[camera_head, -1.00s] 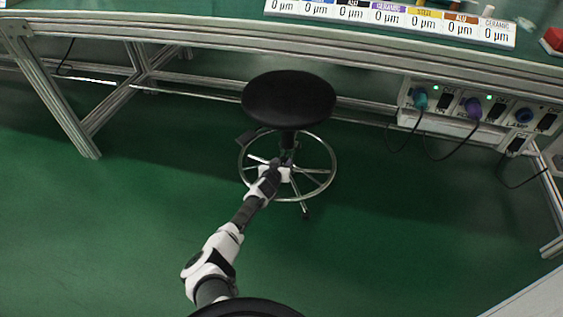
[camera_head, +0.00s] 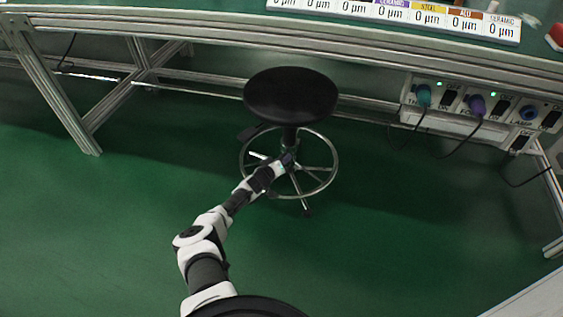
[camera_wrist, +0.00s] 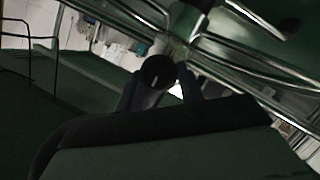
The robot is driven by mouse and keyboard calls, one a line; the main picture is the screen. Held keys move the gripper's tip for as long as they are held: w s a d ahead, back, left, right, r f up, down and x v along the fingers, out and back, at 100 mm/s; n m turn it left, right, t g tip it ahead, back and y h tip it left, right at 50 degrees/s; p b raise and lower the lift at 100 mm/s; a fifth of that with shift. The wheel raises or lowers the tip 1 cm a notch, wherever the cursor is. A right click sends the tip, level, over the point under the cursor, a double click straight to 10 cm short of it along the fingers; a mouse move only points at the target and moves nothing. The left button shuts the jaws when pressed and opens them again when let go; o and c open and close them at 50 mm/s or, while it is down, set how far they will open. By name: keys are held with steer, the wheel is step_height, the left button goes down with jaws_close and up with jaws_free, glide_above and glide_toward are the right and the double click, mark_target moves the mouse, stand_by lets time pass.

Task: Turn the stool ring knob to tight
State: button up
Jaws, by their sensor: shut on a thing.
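The stool has a round black seat (camera_head: 291,95) and a chrome foot ring (camera_head: 337,170) around its column, in front of the bench. My gripper (camera_head: 288,160) reaches in from the lower left to the column, inside the ring's outline. In the wrist view, the stool ring knob (camera_wrist: 158,71) is a round black knob with a short pale mark on its face. The fingers of my gripper (camera_wrist: 160,86) sit on both sides of it, shut on it. Dark gripper parts hide the lower area. The knob is too small to make out in the head view.
The bench (camera_head: 200,30) runs across the back, with thickness labels (camera_head: 429,15) on top. A socket panel (camera_head: 480,105) with plugs and hanging cables is under its right side. Green floor is clear left and right of the stool.

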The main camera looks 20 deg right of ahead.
steer(key=shift+w+r, duration=0.1)
steer(key=o, duration=1)
steer(key=p+v, duration=0.7)
steer(key=v, duration=0.6)
steer(key=shift+s+a, duration=0.25)
steer(key=shift+s, duration=0.05)
